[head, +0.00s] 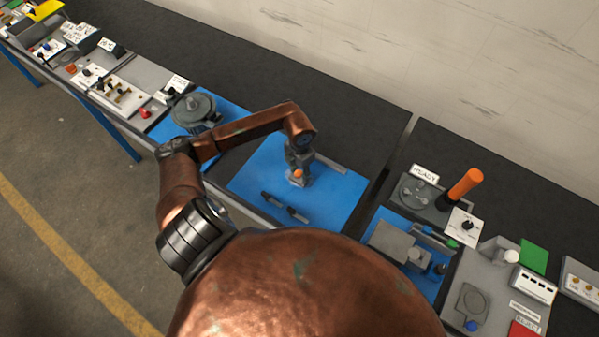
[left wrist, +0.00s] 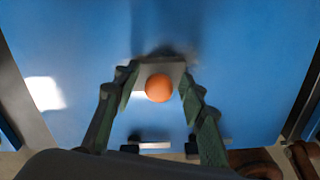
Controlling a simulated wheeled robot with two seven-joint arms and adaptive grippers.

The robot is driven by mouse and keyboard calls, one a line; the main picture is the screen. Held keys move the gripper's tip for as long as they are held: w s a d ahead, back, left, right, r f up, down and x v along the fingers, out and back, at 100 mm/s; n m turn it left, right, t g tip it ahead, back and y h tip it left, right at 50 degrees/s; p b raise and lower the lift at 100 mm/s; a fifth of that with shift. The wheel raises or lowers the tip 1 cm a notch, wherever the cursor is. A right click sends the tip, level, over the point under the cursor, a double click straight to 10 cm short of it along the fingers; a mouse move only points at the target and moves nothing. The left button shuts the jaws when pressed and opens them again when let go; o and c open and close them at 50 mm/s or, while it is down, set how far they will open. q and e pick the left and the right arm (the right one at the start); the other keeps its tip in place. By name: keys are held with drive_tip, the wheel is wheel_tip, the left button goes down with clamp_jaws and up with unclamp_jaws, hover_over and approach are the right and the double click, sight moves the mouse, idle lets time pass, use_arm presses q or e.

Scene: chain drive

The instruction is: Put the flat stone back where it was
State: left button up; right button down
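My left gripper (head: 297,176) points down over the blue mat (head: 335,205) in the head view. In the left wrist view its two green fingers (left wrist: 158,82) lie against opposite sides of a small flat grey piece (left wrist: 145,72) with an orange ball-shaped knob (left wrist: 159,88) on it. The gripper looks shut on this piece. I cannot tell for sure whether this piece is the flat stone, or whether it touches the mat. A long pale grey bar (head: 328,163) lies along the mat's far edge. My right gripper is not in view.
Two small dark-and-grey parts (head: 284,206) lie near the mat's front. A dark round device (head: 195,110) stands on the left mat. To the right are an upright orange handle (head: 465,183) and a grey fixture (head: 397,243). Much of the middle mat is bare.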

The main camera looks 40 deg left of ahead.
sight(299, 172)
use_arm(q)
drive_tip(key=shift+r, duration=0.15)
wheel_tip(299, 172, up, 12)
drive_tip(key=b, duration=0.1)
drive_tip(key=shift+b, duration=0.35)
